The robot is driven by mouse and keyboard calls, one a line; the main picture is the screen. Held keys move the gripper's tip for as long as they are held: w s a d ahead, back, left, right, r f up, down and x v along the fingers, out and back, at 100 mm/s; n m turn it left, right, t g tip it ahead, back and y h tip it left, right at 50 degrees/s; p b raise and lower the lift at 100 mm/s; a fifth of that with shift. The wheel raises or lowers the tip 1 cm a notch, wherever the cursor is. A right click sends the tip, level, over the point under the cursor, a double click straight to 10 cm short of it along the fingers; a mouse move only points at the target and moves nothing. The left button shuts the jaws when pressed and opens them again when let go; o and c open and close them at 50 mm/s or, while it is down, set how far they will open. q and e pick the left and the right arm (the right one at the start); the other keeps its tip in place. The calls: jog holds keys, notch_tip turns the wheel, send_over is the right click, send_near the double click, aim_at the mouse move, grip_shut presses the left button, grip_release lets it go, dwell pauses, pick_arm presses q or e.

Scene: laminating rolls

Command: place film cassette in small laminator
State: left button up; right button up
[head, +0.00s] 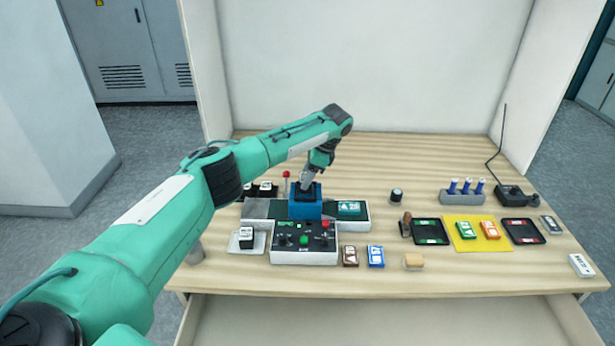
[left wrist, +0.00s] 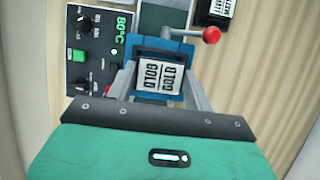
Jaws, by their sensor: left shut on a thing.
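The small laminator has a blue housing (head: 305,209) on a grey base at the table's left middle. Its control panel (head: 303,242) is in front. My left gripper (head: 306,184) is directly over the blue housing, pointing down. In the left wrist view its fingers are shut on a film cassette (left wrist: 158,77) with a white label reading GOLD. The cassette is in line with the opening of the blue housing (left wrist: 155,51); how deep it sits is hard to tell. In the head view the cassette is hidden. My right gripper is not in view.
A red-knobbed lever (left wrist: 211,35) stands close beside the fingers. Brown and blue boxes (head: 375,257) lie in front. Trays (head: 431,231), a yellow mat (head: 463,241) and a blue-tube holder (head: 462,197) are right.

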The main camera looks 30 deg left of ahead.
pick_arm(q)
jog(key=shift+f, duration=0.85)
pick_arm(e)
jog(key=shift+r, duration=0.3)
pick_arm(q)
jog(key=shift+f, duration=0.2)
jog(key=o, duration=0.8)
jog(key=shift+c, duration=0.2)
jog(key=shift+o, duration=1.3)
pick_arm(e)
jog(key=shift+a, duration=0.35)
